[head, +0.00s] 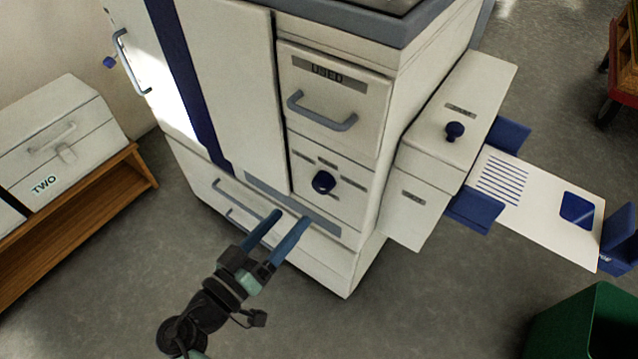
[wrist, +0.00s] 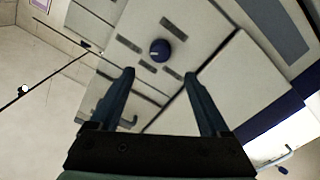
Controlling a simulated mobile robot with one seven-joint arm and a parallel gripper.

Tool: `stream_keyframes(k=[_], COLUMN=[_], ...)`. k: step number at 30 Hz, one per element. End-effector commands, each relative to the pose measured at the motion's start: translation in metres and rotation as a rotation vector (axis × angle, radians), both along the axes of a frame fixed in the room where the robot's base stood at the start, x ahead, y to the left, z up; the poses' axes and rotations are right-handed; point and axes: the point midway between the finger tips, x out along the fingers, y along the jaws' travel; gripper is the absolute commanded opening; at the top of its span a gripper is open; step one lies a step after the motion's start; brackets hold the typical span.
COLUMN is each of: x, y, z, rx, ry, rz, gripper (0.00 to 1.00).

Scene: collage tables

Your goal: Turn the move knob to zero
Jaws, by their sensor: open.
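A dark blue round knob (head: 323,182) sits on a pale front panel of the cabinet (head: 235,90), below the drawer marked USED. Several small grey labels surround it, too small to read, so I cannot tell its setting. In the wrist view the knob (wrist: 160,50) lies ahead of the gap between my fingers, near the top. My gripper (head: 290,219) is open and empty, with its blue fingers pointing at the cabinet from the lower left of the knob. In the wrist view my gripper (wrist: 159,75) shows both fingers apart, not touching the knob.
A second dark knob (head: 455,131) stands on a side box at the right. The USED drawer handle (head: 323,117) juts out above the front knob. A white box marked TWO (head: 60,140) rests on a wooden bench (head: 85,220). The front floor is clear.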

Motion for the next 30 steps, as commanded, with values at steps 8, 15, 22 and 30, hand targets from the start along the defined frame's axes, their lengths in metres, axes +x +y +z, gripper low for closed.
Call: stream_keyframes(k=[8, 15, 22, 30], x=[0.048, 0.073, 0.078, 0.078], y=[-0.036, -0.053, -0.057, -0.057], z=[-0.001, 0.0, 0.0, 0.0], rx=[0.0, 0.002, 0.002, 0.001], ry=[-0.001, -0.001, 0.001, 0.0], rz=[-0.005, -0.001, -0.001, 0.0], gripper=[0.8, 0.8, 0.8, 0.6])
